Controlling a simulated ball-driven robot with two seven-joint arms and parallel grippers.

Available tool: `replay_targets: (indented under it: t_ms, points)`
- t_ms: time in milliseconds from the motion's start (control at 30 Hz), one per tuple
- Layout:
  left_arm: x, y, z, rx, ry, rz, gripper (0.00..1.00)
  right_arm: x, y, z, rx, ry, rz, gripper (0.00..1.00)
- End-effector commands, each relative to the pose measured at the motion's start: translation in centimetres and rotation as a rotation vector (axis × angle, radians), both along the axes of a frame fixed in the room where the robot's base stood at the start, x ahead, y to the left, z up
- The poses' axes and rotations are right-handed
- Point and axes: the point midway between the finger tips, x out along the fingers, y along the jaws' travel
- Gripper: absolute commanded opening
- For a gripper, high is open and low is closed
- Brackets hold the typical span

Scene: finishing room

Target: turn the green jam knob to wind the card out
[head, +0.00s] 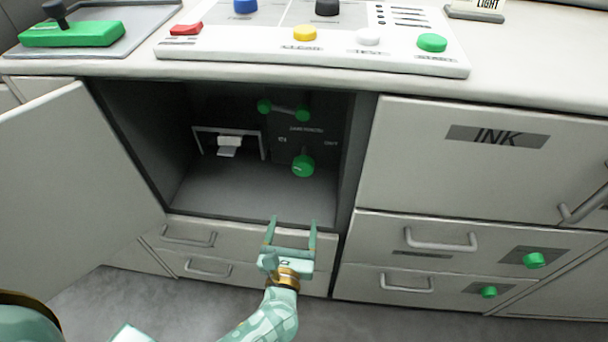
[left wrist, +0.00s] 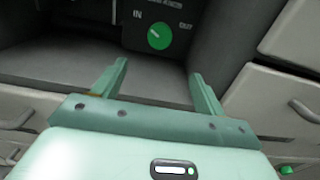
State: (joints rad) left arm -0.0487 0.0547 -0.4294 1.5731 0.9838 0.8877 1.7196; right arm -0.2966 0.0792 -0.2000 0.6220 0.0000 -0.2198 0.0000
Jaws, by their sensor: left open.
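The green jam knob (head: 303,166) is on a dark panel inside the open compartment, below small lettering. In the left wrist view the knob (left wrist: 160,36) sits between the labels IN and OUT, with a light pointer mark on its face. A white card (head: 229,144) sticks out at a light frame to the left of the panel. My left gripper (head: 291,222) is open and empty, in front of the compartment's lower edge. Its fingers (left wrist: 158,82) point toward the panel, below and apart from the knob. My right gripper is not seen.
The compartment door (head: 70,165) stands open at the left. A green two-ended handle (head: 284,109) is above the knob. The countertop above holds a button panel (head: 290,45). Drawers with handles (head: 440,240) and green knobs lie to the right. The compartment floor (head: 245,190) is clear.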

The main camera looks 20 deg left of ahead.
Motion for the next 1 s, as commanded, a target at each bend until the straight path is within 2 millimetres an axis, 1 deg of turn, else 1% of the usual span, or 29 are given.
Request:
replay_targets:
  t_ms: [67,167,400,500,600,700,800,900,1000]
  points:
    - [0.7,0.2,0.1,-0.018,-0.007,0.006,0.72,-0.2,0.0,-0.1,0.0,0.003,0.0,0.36]
    - [2.4,0.7,0.1,-0.015,-0.007,0.006,0.72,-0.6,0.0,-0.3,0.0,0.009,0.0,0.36]
    - [8.2,2.4,-0.1,-0.01,-0.005,0.004,0.72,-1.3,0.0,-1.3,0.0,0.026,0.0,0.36]
    - [10.6,3.1,-0.1,-0.009,-0.004,0.004,0.72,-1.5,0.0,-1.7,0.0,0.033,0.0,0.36]
    - [12.5,3.7,-0.1,-0.007,-0.003,0.004,0.72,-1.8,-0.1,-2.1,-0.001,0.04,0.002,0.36]
    - [14.0,4.0,-0.1,-0.007,-0.002,0.002,0.72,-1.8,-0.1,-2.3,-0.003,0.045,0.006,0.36]
    - [14.9,4.3,0.0,-0.008,-0.002,0.003,0.72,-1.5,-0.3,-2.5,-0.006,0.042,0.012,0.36]
    - [15.4,4.5,0.0,-0.008,-0.002,0.003,0.72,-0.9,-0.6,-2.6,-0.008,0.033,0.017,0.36]
    - [15.5,4.5,0.1,-0.008,-0.002,0.002,0.72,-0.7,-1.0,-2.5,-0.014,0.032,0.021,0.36]
